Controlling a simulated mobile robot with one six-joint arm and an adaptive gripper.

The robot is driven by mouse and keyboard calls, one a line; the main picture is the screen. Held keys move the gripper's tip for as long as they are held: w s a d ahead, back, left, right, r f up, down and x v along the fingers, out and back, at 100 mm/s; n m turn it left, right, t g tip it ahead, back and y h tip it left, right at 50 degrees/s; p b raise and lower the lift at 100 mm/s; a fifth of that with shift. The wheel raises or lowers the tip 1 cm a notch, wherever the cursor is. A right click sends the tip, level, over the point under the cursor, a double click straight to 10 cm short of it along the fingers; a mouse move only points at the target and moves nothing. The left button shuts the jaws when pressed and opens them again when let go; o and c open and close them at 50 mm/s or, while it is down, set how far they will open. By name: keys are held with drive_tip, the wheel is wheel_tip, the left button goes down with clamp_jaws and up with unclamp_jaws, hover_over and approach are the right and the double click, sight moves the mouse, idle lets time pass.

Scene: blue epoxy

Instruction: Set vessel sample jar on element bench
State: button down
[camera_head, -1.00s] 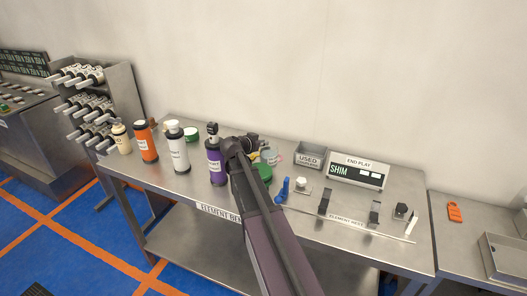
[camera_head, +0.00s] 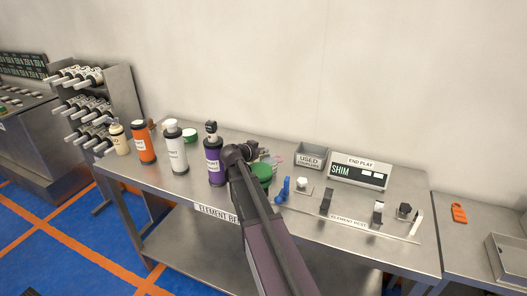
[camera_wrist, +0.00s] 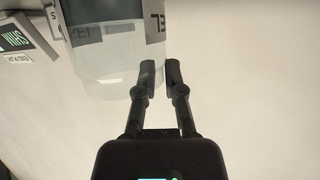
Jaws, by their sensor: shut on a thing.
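The clear sample jar (camera_wrist: 105,45) with a dark-lettered white label fills the upper middle of the wrist view, its upper part cut off by the frame edge. My gripper (camera_wrist: 158,70) is shut on it, its two dark fingers at the jar's label side. In the head view my gripper (camera_head: 262,151) is mostly hidden behind my own wrist, above the back middle of the bench, and the jar is hardly visible there. The element bench (camera_head: 320,215) is a steel table with a label on its front edge. I cannot tell whether the jar touches the bench.
A purple bottle (camera_head: 213,165) stands close left of my arm, with white (camera_head: 177,152), orange (camera_head: 143,146) and cream (camera_head: 118,140) bottles farther left. A green-lidded item (camera_head: 262,171) and blue tool (camera_head: 284,191) are close right. A grey bin (camera_head: 311,155) and SHIM display (camera_head: 358,172) stand behind.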

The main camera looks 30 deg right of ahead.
drive_tip(key=c, duration=0.7)
unclamp_jaws()
drive_tip(key=shift+c, duration=0.2)
drive_tip(key=shift+a+r, duration=0.15)
drive_tip(key=shift+r, duration=0.05)
drive_tip(key=p+v, duration=0.5)
drive_tip(key=v, duration=0.6)
drive_tip(key=shift+s+a, duration=0.2)
drive_tip(key=shift+a, duration=0.05)
drive_tip(key=shift+s, duration=0.1)
